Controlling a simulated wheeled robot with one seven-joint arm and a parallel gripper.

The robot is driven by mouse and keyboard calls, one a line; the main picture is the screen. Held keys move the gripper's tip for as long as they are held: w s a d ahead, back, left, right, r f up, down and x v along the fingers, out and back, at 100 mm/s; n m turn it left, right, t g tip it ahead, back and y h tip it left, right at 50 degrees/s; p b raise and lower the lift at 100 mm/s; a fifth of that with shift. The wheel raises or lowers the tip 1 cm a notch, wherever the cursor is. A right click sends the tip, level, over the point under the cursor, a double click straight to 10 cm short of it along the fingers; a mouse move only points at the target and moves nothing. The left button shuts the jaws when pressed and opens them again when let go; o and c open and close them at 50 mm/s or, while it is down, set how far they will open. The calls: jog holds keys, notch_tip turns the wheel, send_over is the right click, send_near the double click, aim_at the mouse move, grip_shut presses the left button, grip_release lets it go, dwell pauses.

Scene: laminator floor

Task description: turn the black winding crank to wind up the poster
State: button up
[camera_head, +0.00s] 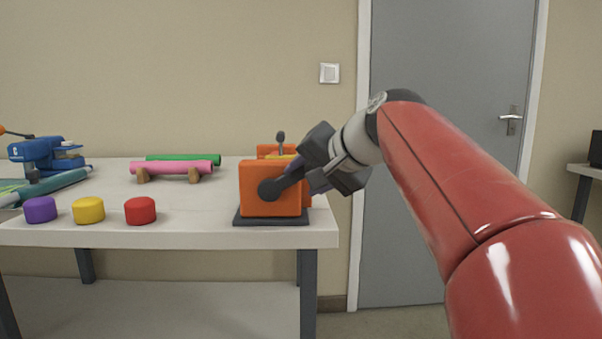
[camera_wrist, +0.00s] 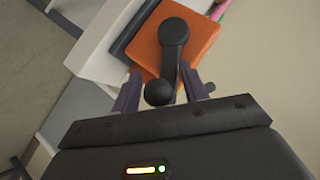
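The orange winder (camera_head: 255,176) stands on a dark base at the right end of the table. Its black winding crank (camera_head: 268,189) is on the front face, with the arm pointing up and right toward my gripper. In the wrist view the crank's hub (camera_wrist: 174,32) lies on the orange face, and its round black knob (camera_wrist: 158,92) is between my two fingers. My gripper (camera_wrist: 160,90) is open, one finger on each side of the knob, with gaps visible. In the head view my gripper (camera_head: 318,180) partly hides the winder's right side. I cannot identify the poster for sure.
Purple (camera_head: 40,209), yellow (camera_head: 89,210) and red (camera_head: 140,211) round pieces line the table's front edge. Pink (camera_head: 175,168) and green (camera_head: 190,158) rolls lie behind. A blue device (camera_head: 42,155) stands at the far left.

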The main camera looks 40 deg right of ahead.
jog(key=shift+o, duration=0.3)
jog(key=shift+w+f, duration=0.1)
jog(key=shift+w, duration=0.05)
dwell(0.3)
jog(key=v, duration=0.8)
jog(key=shift+p, duration=0.45)
jog(key=shift+w, duration=0.1)
jog(key=a+f+n+g+y+p, duration=0.15)
jog(key=a+f+n+g, duration=0.35)
jog(key=a+f, duration=1.05)
jog(key=s+a+f+n+h, duration=0.1)
jog(key=s+a+f+n, duration=0.1)
jog(key=f, duration=0.6)
jog(key=s+a+f+n+g, duration=0.1)
jog(key=s+a+f+n, duration=0.2)
jog(key=s+f, duration=0.2)
notch_tip(320, 180, down, 3)
jog(key=shift+r+n+h+p, duration=0.1)
jog(key=shift+n+h+p, duration=0.2)
jog(key=shift+h+p, duration=0.05)
